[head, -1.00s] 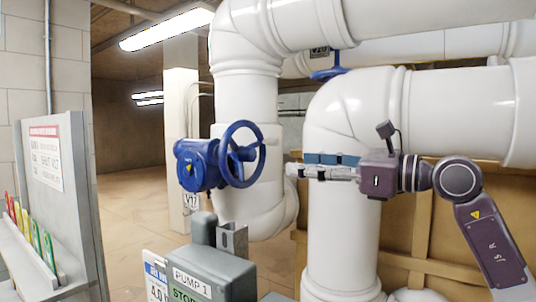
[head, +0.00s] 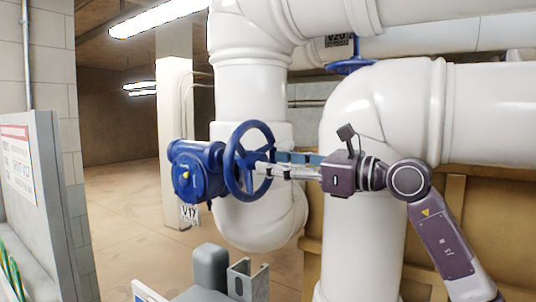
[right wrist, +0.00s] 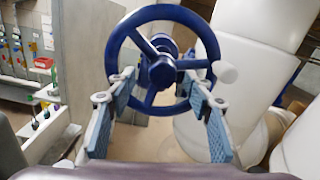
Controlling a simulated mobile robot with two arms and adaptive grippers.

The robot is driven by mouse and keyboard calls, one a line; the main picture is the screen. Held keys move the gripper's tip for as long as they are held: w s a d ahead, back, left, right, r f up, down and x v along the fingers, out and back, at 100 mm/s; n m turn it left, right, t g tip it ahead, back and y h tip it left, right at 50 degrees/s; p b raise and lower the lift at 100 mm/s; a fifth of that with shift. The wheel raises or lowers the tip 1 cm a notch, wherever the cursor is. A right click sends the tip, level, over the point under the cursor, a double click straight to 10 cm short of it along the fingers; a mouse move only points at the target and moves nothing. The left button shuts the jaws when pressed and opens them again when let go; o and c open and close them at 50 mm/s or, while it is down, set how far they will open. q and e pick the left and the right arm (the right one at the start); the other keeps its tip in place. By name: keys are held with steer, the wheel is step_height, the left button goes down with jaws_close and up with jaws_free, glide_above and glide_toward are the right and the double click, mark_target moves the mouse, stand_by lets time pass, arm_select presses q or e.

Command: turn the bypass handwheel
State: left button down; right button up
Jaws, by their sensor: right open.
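A blue handwheel (head: 248,161) with spokes stands upright on a blue valve body (head: 196,170), in front of a white pipe. A tag reading V17 hangs below it. My right gripper (head: 268,168) is open, its fingertips at the wheel's right side in the head view. In the right wrist view the wheel (right wrist: 118,38) lies ahead, with its hub between the two open fingers (right wrist: 160,90). A white knob (right wrist: 226,71) shows at the wheel's right side. Whether the fingers touch the wheel is not clear. My left gripper is not in view.
Another blue handwheel (head: 349,66) with a V20 tag is higher up behind. Thick white pipes (head: 365,150) stand close behind my right arm. A grey box and bracket (head: 247,281) are below. A signboard panel (head: 35,190) stands at left; open floor (head: 125,220) lies between.

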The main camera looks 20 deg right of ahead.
mark_target(246, 160)
steer(key=x, duration=0.3)
steer(key=shift+w+d+f+p, duration=0.1)
steer(key=shift+d+f+p, duration=0.1)
steer(key=shift+p, duration=0.15)
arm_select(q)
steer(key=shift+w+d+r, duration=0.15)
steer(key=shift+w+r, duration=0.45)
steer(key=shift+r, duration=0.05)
arm_select(e)
jaws_close()
